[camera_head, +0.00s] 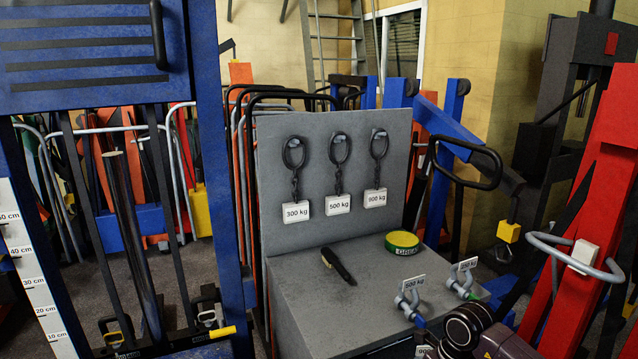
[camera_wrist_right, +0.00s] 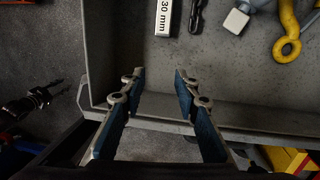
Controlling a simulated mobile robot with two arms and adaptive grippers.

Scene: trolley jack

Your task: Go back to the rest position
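My right gripper (camera_wrist_right: 158,88) shows in the right wrist view with its two blue-padded fingers apart and nothing between them. It is above the near edge of a grey open drawer or tray (camera_wrist_right: 260,112). In the head view, part of my dark right arm (camera_head: 472,328) shows at the front right corner of the grey bench (camera_head: 340,310); its fingers cannot be made out there.
The drawer holds a "30 mm" label (camera_wrist_right: 163,17) and a yellow eye hook (camera_wrist_right: 288,35). A brush (camera_head: 338,266), a grease tin (camera_head: 402,242) and tagged shackles (camera_head: 410,300) lie on the bench. A blue frame (camera_head: 215,180) stands left, a red post (camera_head: 590,200) right.

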